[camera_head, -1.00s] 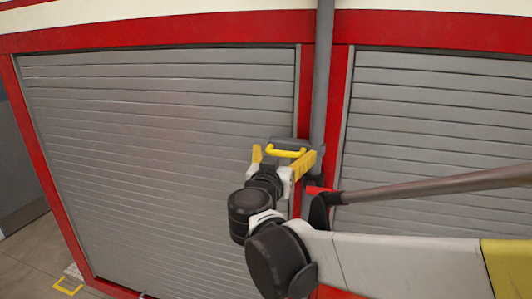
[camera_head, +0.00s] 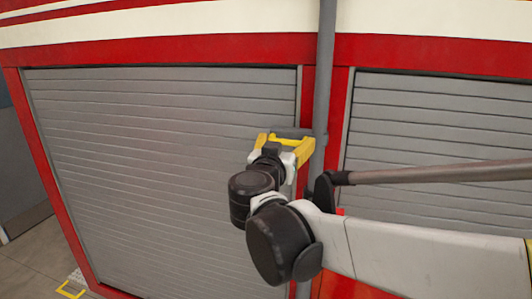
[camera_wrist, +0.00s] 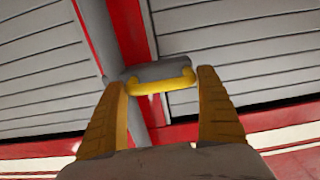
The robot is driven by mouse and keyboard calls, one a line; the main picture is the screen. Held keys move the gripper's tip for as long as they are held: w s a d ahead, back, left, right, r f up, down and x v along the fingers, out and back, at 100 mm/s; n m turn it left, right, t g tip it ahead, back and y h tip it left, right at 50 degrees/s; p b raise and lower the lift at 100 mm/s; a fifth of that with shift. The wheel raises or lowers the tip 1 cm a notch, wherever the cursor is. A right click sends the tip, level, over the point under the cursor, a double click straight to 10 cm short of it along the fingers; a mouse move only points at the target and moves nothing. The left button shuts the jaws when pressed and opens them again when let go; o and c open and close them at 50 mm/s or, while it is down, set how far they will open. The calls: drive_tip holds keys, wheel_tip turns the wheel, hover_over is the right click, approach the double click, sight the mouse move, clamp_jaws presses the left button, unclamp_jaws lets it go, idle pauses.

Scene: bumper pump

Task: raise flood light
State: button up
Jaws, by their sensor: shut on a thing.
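The flood light's grey mast (camera_head: 325,70) runs upright along the red post between two shutters. A dark grey block with a yellow handle (camera_wrist: 162,84) joins it at the side. My gripper (camera_head: 284,143), with yellow fingers, is at this handle and shut on it. In the wrist view the handle lies between the two fingertips, with the mast (camera_wrist: 140,128) behind the left finger. The lamp head is not in view.
A wide grey shutter (camera_head: 160,170) lies left of the mast and another (camera_head: 440,120) lies right, both framed in red. Floor with a yellow mark (camera_head: 70,290) is at lower left.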

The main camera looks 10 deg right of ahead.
wheel_tip(320, 180, up, 9)
drive_tip(key=p, duration=0.3)
drive_tip(key=shift+p, duration=0.4)
drive_tip(key=o, duration=1.2)
drive_tip(key=shift+o, duration=0.2)
drive_tip(key=v, duration=1.2)
